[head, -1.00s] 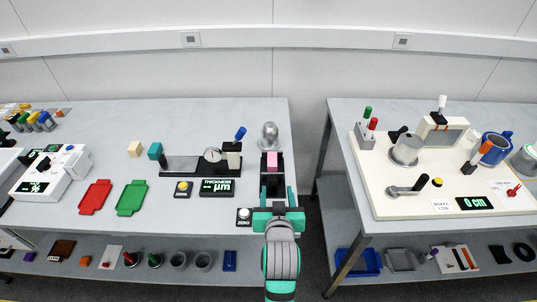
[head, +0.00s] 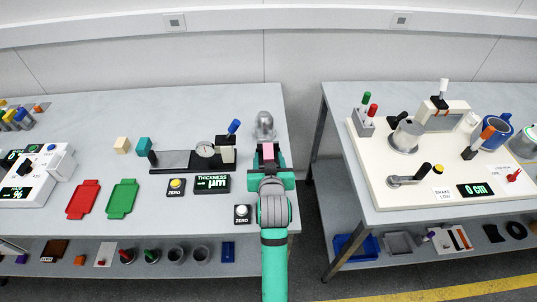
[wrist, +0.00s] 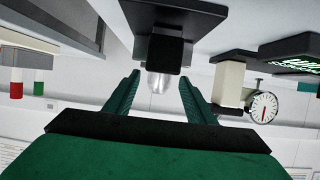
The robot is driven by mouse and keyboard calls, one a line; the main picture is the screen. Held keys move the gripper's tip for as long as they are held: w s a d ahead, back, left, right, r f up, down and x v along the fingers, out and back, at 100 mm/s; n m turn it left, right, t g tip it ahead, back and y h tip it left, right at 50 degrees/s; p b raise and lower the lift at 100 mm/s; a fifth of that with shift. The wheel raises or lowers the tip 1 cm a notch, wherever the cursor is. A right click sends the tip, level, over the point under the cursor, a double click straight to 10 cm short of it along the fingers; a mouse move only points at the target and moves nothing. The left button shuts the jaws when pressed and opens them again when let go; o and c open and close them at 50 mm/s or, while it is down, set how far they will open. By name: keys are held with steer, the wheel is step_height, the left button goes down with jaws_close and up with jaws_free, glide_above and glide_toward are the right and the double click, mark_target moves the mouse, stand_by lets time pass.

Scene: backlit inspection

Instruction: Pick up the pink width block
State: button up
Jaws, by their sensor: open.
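The pink block (head: 267,150) shows in the head view near the right end of the left bench, in front of a silver rounded object (head: 264,124). My gripper (head: 269,158) is open, its green fingers pointing away from me at either side of the block. In the wrist view, my gripper (wrist: 159,77) shows two spread fingers with a black stand (wrist: 165,50) ahead between them. I cannot make out the block's pink face there. Contact between fingers and block cannot be told.
A thickness gauge with a dial (head: 205,150) stands to the left, near a display (head: 212,184) and a ZERO button (head: 242,213). Red (head: 83,199) and green (head: 122,198) trays lie farther left. A gap separates the right bench (head: 385,206).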

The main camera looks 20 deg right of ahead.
mark_target(268, 150)
steer(key=shift+x, duration=2.25)
steer(key=shift+s+f, duration=0.1)
steer(key=shift+f, duration=0.05)
jaws_close()
